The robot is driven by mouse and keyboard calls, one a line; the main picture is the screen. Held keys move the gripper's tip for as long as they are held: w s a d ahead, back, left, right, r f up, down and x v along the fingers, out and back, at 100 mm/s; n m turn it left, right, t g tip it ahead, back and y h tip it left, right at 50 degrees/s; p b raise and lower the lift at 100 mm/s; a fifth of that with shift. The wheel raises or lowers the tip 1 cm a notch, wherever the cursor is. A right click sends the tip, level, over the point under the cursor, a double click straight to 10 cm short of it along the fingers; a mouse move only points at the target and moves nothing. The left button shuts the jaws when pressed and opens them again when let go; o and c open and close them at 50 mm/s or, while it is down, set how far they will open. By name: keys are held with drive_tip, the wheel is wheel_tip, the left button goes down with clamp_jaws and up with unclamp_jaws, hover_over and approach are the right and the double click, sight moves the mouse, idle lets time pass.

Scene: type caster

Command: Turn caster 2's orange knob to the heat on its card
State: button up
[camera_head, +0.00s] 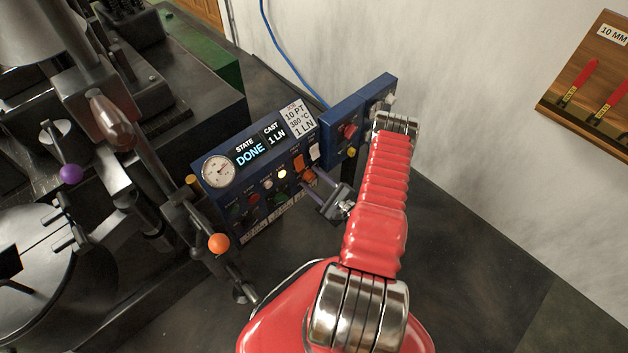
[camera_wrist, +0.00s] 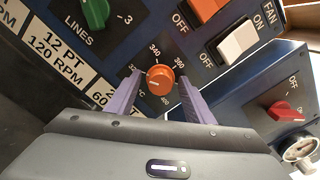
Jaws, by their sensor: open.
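The orange knob (camera_wrist: 160,80) is on the blue caster panel, inside a white scale on which I read 320, 340, 360 and 400. A short white mark shows on the left part of its face; its exact reading is unclear. My gripper (camera_wrist: 157,77) is open, its two purple fingers on either side of the knob; I cannot tell whether they touch it. In the head view my gripper (camera_head: 313,178) reaches the panel from the lower right. The card (camera_head: 298,118) above the panel reads 10 PT, 380 °C, 1 LN.
Close by are an orange switch (camera_wrist: 207,9), a white switch (camera_wrist: 238,40) and a green lines knob (camera_wrist: 95,12). A second blue box with a red knob (camera_wrist: 286,111) stands to the right. The display (camera_head: 251,157) reads DONE. Levers and dark machinery fill the left.

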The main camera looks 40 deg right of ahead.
drive_tip(key=shift+c, duration=0.5)
drive_tip(key=c, duration=0.9)
drive_tip(key=shift+c, duration=0.2)
